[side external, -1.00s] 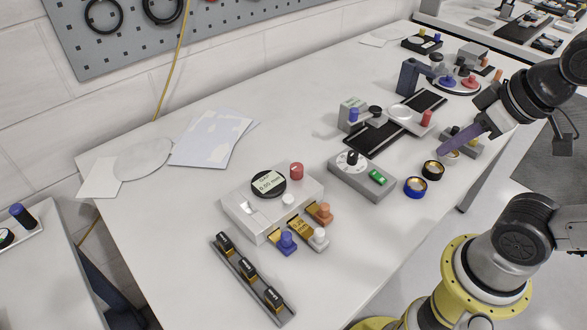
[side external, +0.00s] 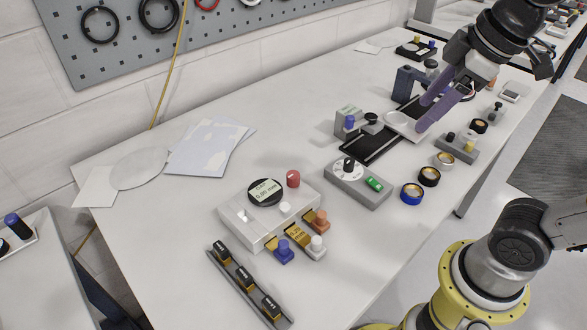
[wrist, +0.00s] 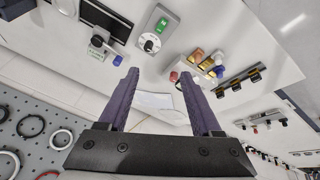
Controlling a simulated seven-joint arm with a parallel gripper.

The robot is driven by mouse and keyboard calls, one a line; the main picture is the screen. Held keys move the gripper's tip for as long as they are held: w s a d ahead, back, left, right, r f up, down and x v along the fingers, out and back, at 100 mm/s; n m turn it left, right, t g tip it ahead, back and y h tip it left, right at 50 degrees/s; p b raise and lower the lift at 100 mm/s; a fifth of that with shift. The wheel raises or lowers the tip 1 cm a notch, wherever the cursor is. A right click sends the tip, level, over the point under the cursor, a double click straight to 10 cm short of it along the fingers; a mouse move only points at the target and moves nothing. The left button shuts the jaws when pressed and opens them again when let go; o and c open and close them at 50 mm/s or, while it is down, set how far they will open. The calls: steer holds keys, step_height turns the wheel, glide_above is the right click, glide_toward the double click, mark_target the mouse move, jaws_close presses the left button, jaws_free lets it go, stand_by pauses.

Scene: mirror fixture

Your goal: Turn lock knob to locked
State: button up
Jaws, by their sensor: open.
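A grey box on the table carries a black knob (side external: 349,164) on a white round dial and a green switch (side external: 375,184). The knob (wrist: 149,45) and green switch (wrist: 161,25) also show in the wrist view. Another black knob (side external: 371,118) stands beside the black slide track; I cannot tell which knob is the lock. My gripper (side external: 424,113) is open and empty, with its purple fingers above the track's right part, apart from both knobs. In the wrist view my gripper (wrist: 158,75) has its fingers spread wide, with the dial box beyond them.
Blue, black and gold rings (side external: 412,194) lie right of the dial box. A gauge box (side external: 262,215) with coloured knobs stands to its left. A black slide track (side external: 367,146) and a small block with a blue knob (side external: 347,122) are behind.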

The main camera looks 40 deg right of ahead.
steer(key=w+a+r+n+g, duration=0.2)
steer(key=w+a+n, duration=0.15)
steer(key=w, duration=0.55)
steer(key=n+g, duration=0.3)
steer(key=n, duration=0.1)
glide_above(294, 174)
step_height(294, 174, down, 8)
steer(key=shift+m, duration=0.25)
step_height(294, 174, down, 14)
steer(key=shift+r, duration=0.15)
jaws_close()
